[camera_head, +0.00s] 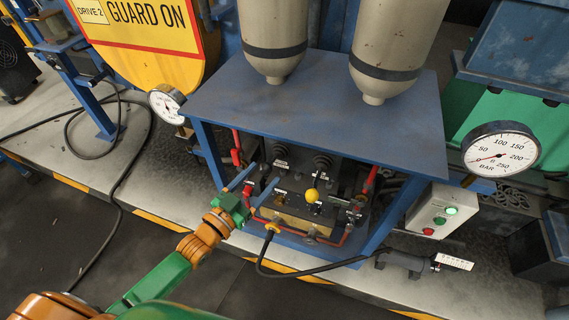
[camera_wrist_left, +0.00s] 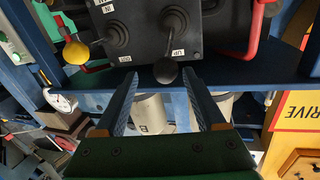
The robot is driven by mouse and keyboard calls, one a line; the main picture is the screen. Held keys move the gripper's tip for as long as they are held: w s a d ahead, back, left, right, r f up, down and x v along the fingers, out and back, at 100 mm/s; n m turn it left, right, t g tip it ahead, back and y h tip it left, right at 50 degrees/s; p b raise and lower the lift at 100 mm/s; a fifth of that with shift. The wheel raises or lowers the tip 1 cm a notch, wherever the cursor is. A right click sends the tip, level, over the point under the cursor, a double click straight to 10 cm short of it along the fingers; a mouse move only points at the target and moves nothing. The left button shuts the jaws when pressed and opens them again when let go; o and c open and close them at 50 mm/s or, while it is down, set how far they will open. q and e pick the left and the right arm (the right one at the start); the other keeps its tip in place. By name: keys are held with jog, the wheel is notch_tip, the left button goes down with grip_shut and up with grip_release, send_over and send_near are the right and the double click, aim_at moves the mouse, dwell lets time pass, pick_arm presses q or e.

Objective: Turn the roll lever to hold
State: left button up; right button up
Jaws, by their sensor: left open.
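The lever panel (camera_head: 300,200) sits in the blue frame under its top plate. Two levers rise from black ribbed boots. One has a yellow ball knob (camera_head: 312,195); this knob also shows at the left of the wrist view (camera_wrist_left: 76,52). The other has a dark ball knob (camera_wrist_left: 165,70), beside a label reading UP. I cannot read which label says roll or hold. My left gripper (camera_head: 266,172) is open in front of the panel. In the left wrist view the dark knob appears between its fingertips (camera_wrist_left: 160,74), with gaps visible on both sides. My right gripper is not in view.
The blue top plate (camera_head: 310,105) carries two grey cylinders (camera_head: 273,35) above the levers. Blue legs and red pipes (camera_head: 367,182) flank the panel. A pressure gauge (camera_head: 500,149) and a grey button box (camera_head: 440,212) stand right. A black hose (camera_head: 300,275) runs below.

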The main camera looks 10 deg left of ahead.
aim_at(270, 163)
pick_arm(q)
jog(key=x, duration=0.3)
jog(key=a+x, duration=0.1)
jog(key=x, duration=0.1)
jog(key=shift+w+d+f, duration=0.1)
jog(key=shift+w, duration=0.2)
jog(key=shift+w+d, duration=0.3)
jog(key=shift+w, duration=0.05)
jog(key=shift+a, duration=0.1)
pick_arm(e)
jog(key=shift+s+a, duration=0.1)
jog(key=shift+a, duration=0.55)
pick_arm(q)
grip_shut()
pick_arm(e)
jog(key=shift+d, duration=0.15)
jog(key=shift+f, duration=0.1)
